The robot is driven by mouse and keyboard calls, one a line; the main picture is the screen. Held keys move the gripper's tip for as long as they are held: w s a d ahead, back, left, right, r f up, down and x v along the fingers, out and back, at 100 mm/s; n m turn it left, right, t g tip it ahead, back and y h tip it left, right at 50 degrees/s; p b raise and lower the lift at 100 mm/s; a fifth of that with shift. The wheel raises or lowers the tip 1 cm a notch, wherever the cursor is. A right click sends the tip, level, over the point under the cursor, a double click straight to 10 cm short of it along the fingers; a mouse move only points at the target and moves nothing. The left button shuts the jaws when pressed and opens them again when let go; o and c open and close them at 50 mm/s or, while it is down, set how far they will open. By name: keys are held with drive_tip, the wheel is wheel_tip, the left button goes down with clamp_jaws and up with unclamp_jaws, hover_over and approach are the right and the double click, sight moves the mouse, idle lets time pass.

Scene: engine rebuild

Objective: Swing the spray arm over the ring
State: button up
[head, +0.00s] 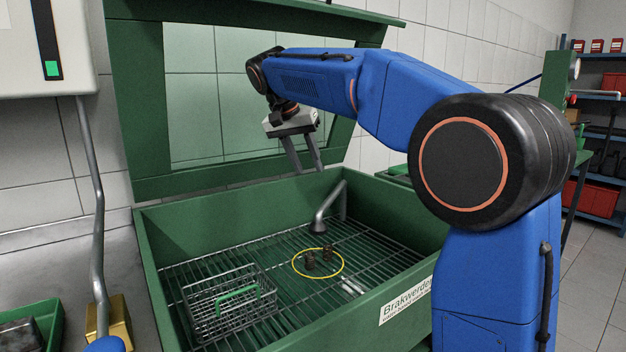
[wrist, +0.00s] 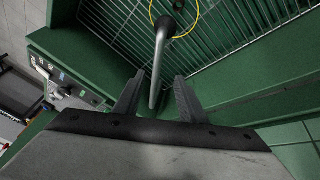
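The spray arm (head: 331,204) is a bent grey pipe with a dark nozzle, rising at the back of the green wash basin. Its nozzle hangs behind the yellow ring (head: 342,268), which lies on the basin's grate. Two small dark parts (head: 310,262) stand inside the ring. In the wrist view, the spray arm (wrist: 158,62) runs between the lines of my open fingers (wrist: 158,80); contact cannot be told. The ring (wrist: 197,12) is partly cut off there.
A wire basket (head: 215,308) with a green handle sits on the grate (head: 375,250) at left. The green basin wall (head: 240,205) surrounds the grate, and a raised lid with a window (head: 150,185) stands behind. A grey pipe (head: 92,190) hangs at left.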

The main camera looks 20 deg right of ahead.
drive_tip(key=shift+v, duration=2.05)
